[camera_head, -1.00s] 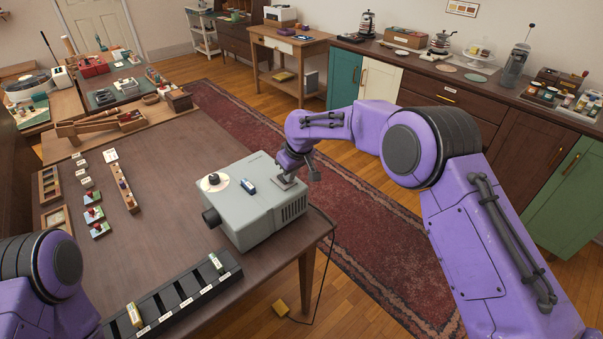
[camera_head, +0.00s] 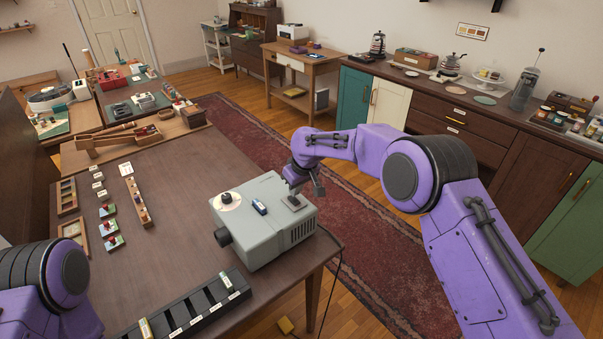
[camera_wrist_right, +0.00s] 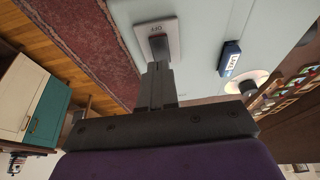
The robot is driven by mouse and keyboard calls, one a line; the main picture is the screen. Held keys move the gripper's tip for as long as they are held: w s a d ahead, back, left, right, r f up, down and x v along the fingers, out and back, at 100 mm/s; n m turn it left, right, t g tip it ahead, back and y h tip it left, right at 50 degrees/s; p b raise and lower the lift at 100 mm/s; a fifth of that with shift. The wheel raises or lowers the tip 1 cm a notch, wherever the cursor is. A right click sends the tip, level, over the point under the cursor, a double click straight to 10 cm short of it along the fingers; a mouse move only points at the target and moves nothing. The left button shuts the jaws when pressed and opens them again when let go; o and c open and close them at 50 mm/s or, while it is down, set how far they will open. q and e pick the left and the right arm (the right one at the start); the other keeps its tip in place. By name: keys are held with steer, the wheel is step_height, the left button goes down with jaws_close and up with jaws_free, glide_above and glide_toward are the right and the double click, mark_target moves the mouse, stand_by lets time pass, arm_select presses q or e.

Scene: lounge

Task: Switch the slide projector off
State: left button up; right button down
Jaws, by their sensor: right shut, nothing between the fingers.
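The grey slide projector (camera_head: 262,240) stands on the brown table. On its top are a round white dial with a dark knob (camera_head: 229,199), a small blue labelled piece (camera_head: 259,207) and a pale switch plate (camera_head: 296,203) near the right end. My right gripper (camera_head: 296,191) is shut and empty at the plate. In the right wrist view the shut fingertips (camera_wrist_right: 158,64) reach the plate (camera_wrist_right: 170,38), which is marked OFF. They hide part of the switch, so I cannot tell its position or whether they touch it. My left arm shows at lower left; its gripper is out of frame.
A black slotted tray (camera_head: 200,310) lies in front of the projector. Small cards and wooden holders (camera_head: 137,203) are on the table's left. A cable hangs off the table's right edge. A red rug (camera_head: 365,262) and a long sideboard (camera_head: 480,135) lie beyond.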

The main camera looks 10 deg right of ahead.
mark_target(297, 201)
steer(key=p+v, duration=0.1)
steer(key=v, duration=0.1)
steer(key=p+v, duration=0.1)
steer(key=shift+w+a+r, duration=0.1)
steer(key=shift+w+r, duration=0.2)
steer(key=shift+r, duration=0.2)
steer(key=shift+s+r+b, duration=0.1)
steer(key=shift+s+b, duration=0.3)
steer(key=shift+b, duration=0.55)
arm_select(q)
steer(key=shift+s+r+b, duration=0.1)
steer(key=shift+s+b, duration=0.1)
steer(key=shift+b, duration=0.6)
arm_select(e)
steer(key=s+v, duration=0.1)
steer(key=v, duration=0.7)
steer(key=shift+s+d, duration=0.3)
steer(key=shift+d, duration=0.05)
